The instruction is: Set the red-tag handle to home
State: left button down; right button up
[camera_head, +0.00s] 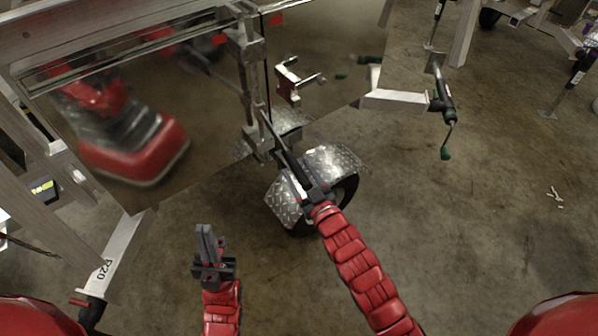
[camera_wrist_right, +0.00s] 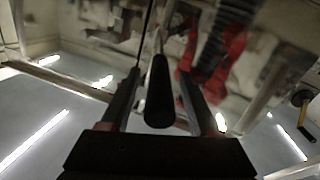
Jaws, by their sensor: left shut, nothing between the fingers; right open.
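A dark, rounded handle (camera_wrist_right: 160,92) stands between the two fingers of my right gripper (camera_wrist_right: 163,85) in the right wrist view, with clear gaps at its sides. In the head view my right gripper (camera_head: 277,138) reaches up to the metal upright (camera_head: 246,90) beside the wheel; the handle is not clearly told apart there. Small red patches (camera_head: 276,20) and (camera_head: 220,40) show near the top of the upright; I cannot tell which is the tag. My right gripper is open. My left gripper (camera_head: 204,236) is shut and empty, low over the floor.
A shiny trailer panel (camera_head: 210,150) with reflections fills the upper left. A diamond-plate fender (camera_head: 335,160) and wheel lie just under my right gripper. A clamp bracket (camera_head: 289,80) and a green-ended crank (camera_head: 446,130) are to the right. The floor (camera_head: 480,230) at right is mostly clear.

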grip_shut()
dwell(0.3)
dwell(1.1)
